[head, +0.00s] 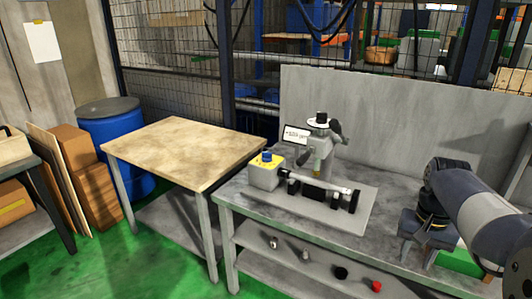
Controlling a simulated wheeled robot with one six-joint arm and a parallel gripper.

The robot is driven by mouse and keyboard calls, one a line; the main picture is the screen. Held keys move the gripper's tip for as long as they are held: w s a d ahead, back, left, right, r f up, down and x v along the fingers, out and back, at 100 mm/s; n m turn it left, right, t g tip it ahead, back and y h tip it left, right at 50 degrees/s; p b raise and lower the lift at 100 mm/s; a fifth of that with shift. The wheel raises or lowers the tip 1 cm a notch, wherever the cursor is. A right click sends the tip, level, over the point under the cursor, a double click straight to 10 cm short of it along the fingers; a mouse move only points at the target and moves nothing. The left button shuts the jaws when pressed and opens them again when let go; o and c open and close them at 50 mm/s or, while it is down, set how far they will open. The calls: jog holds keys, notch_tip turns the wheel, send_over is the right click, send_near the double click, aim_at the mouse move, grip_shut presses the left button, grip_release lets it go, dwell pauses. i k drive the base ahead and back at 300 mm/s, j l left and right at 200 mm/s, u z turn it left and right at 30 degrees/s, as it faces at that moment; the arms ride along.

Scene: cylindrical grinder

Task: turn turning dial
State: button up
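A small grey cylindrical grinder (318,182) stands on a metal workbench. A grey box at its left end has a yellow top with a blue knob (267,155). A black and white round knob (321,118) sits on top of the upright head, and a black disc (354,202) is at the right end. I cannot tell which of these is the turning dial. My gripper (417,262) points down at the right, well apart from the grinder. Its two fingers look spread with nothing between them, though they are small and dark.
A wooden-topped table (185,150) stands left of the workbench. A grey panel (400,120) rises behind the bench. Several small parts, including a red one (376,286), lie on the lower shelf. A blue barrel (112,130) and boxes (85,180) stand at the left. Green floor is clear in front.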

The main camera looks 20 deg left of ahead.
aim_at(267, 157)
jog(key=i+j+u, duration=0.2)
jog(key=u, duration=0.15)
jog(key=i+j+u, duration=0.15)
jog(key=u, duration=0.25)
jog(key=i+j+u, duration=0.1)
jog(key=i+u, duration=0.25)
jog(key=i+j+z, duration=0.25)
jog(key=i, duration=0.25)
jog(key=i+j+z, duration=0.2)
jog(key=i, duration=0.3)
jog(key=i+j+z, duration=0.25)
jog(key=i, duration=0.2)
